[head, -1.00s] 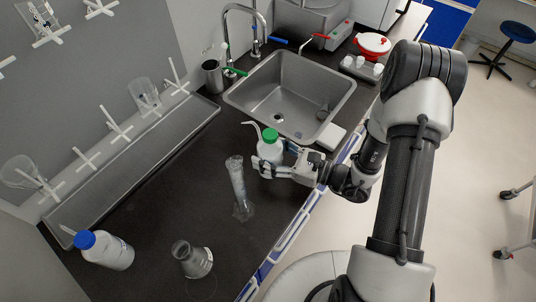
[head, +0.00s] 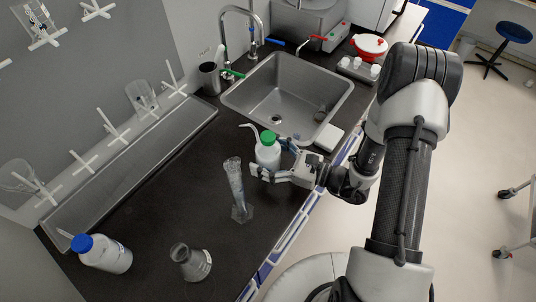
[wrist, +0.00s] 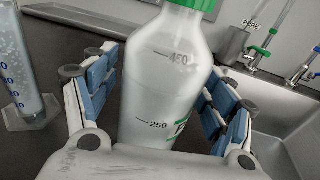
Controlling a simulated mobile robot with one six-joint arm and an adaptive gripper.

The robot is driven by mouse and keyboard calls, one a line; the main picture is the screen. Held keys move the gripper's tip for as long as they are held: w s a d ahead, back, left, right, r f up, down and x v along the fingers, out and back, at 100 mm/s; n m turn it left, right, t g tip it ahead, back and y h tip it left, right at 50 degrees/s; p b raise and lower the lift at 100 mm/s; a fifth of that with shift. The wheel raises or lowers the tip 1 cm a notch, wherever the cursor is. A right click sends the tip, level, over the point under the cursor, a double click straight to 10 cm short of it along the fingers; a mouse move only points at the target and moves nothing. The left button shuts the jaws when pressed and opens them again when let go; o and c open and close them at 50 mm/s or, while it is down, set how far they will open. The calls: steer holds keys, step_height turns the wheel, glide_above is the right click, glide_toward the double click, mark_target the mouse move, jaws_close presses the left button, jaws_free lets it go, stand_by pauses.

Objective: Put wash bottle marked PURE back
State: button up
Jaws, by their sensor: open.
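A white wash bottle (head: 267,156) with a green cap and a bent spout stands upright on the dark counter, in front of the sink. In the wrist view the wash bottle (wrist: 160,85) shows volume marks and the edge of a green-framed label, mostly hidden. My gripper (head: 272,164) is open around the bottle, with one finger on each side. In the wrist view gaps show between the finger pads and the bottle. A small PURE sign (wrist: 252,24) is on the wall behind, above a grey metal cup (wrist: 230,45).
A clear cylinder (head: 236,190) stands close left of the gripper. A blue-capped bottle (head: 104,254) and a flask (head: 190,262) are at the near left. The sink (head: 288,95) lies behind, with a tap (head: 240,35). The metal cup (head: 210,78) stands left of it.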

steer(key=shift+r, duration=0.2)
steer(key=p+v, duration=0.2)
steer(key=v, duration=0.9)
steer(key=shift+s+d, duration=0.15)
steer(key=shift+d, duration=0.05)
steer(key=shift+s+d+r, duration=0.1)
steer(key=shift+d+r, duration=0.05)
steer(key=s+a+r+n+g+h, duration=0.2)
steer(key=s+r+n+g+h, duration=0.1)
steer(key=s+r+n+g, duration=0.3)
steer(key=s+a+r+n+g+h, duration=0.35)
steer(key=r+n, duration=0.25)
steer(key=n, duration=0.2)
steer(key=s+d+r+n+t+h, duration=0.5)
steer(key=d+r+n+t+h, duration=0.1)
steer(key=r+n+h, duration=0.3)
steer(key=shift+d+r+t, duration=0.35)
steer(key=shift+d+r, duration=0.45)
steer(key=shift+d, duration=0.05)
